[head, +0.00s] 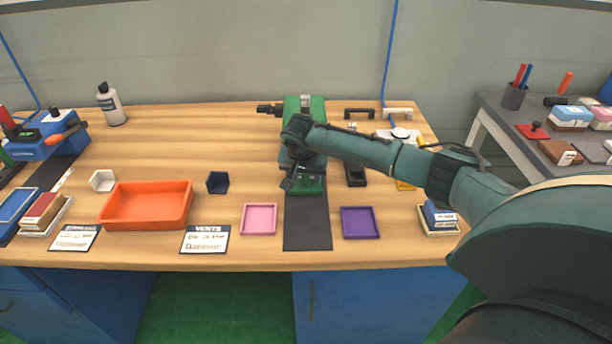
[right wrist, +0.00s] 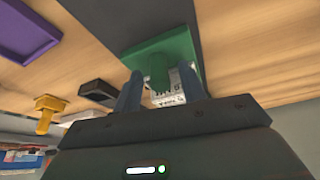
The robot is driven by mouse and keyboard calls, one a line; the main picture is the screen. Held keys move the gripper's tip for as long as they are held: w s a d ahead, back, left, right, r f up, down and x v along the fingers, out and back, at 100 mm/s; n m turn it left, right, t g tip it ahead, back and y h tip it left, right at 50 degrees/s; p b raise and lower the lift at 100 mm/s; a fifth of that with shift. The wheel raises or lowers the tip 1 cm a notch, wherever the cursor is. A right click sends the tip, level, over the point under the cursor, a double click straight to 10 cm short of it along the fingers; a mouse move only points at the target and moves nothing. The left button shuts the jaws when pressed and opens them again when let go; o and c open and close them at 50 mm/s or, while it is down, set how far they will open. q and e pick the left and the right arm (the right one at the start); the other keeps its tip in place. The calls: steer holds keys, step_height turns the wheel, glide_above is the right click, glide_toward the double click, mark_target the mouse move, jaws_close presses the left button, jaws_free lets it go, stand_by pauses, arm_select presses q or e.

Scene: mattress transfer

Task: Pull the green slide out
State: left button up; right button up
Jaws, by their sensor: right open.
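The green slide (head: 308,187) shows at the front of a green device (head: 304,104) at the middle of the table, above a dark mat (head: 307,232). My right arm reaches in from the right and covers much of the device. My right gripper (head: 288,183) is open at the slide's front. In the right wrist view, a green block with a handle-like part (right wrist: 158,68) sits between the two blue-grey fingers, with a white printed label just behind. Contact with the fingers cannot be told. My left gripper is not in view.
A pink tray (head: 258,219) lies left of the mat and a purple tray (head: 360,222) right of it. An orange bin (head: 147,205) and a small navy cup (head: 217,182) stand further left. A black block (head: 355,173) stands close to the right of the device.

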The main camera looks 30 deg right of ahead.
steer(key=shift+w+f, duration=0.1)
steer(key=shift+f, duration=0.1)
jaws_close()
stand_by(0.4)
